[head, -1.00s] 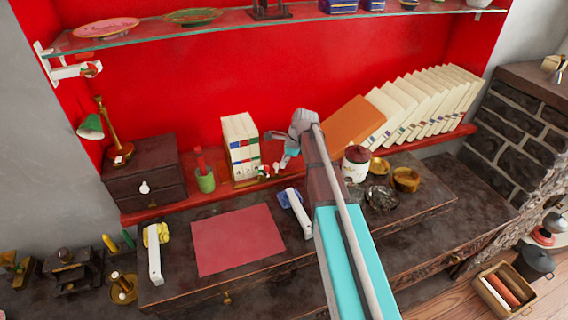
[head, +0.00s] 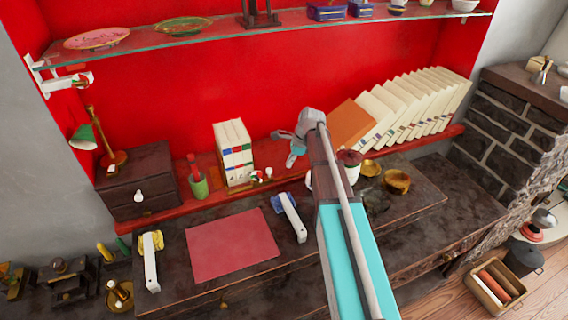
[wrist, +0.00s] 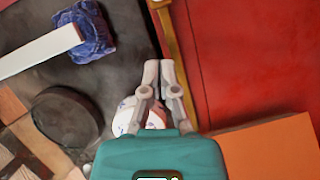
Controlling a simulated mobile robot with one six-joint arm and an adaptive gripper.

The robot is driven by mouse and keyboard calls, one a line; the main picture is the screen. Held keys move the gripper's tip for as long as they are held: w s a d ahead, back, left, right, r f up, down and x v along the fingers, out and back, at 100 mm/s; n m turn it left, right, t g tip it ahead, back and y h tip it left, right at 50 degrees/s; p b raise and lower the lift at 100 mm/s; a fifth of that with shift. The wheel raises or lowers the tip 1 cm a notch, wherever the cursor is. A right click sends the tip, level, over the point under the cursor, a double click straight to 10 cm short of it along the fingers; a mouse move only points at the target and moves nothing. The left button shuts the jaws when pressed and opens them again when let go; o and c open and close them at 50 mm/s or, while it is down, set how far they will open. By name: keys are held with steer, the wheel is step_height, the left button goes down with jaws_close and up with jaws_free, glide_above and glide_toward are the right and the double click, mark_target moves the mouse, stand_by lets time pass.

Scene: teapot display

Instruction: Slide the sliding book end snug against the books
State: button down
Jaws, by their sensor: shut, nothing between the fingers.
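Upright white books (head: 234,152) with coloured spine labels stand on the red shelf. A low piece with small red-and-white figures (head: 258,177) sits at their right foot. It may be the sliding book end, but it is too small to tell, as is any gap to the books. My gripper (head: 291,162) is to the right of the figures, apart from them, near the shelf's front edge. In the wrist view its fingers (wrist: 159,68) are together and empty, beside the gold-coloured edge strip (wrist: 170,40). Neither the books nor the figures are recognisable in the wrist view.
An orange panel (head: 350,124) and leaning white books (head: 420,105) stand right of my gripper. A white jar (head: 348,157) is partly behind my arm. A green cup (head: 198,186) stands left of the books. A glass shelf (head: 220,35) runs above.

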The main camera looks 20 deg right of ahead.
steer(key=p+v, duration=0.6)
steer(key=v, duration=0.1)
steer(key=shift+r+p, duration=0.3)
steer(key=shift+r, duration=0.1)
stand_by(0.5)
steer(key=s+a+n+h, duration=0.2)
steer(key=s+a+n, duration=0.2)
steer(key=s+n, duration=0.5)
steer(key=s+a+f+n+h, duration=0.1)
steer(key=s+a+n, duration=0.4)
steer(key=s+n, duration=0.5)
steer(key=s+h, duration=0.1)
steer(key=s, duration=0.2)
steer(key=shift+n+g, duration=0.3)
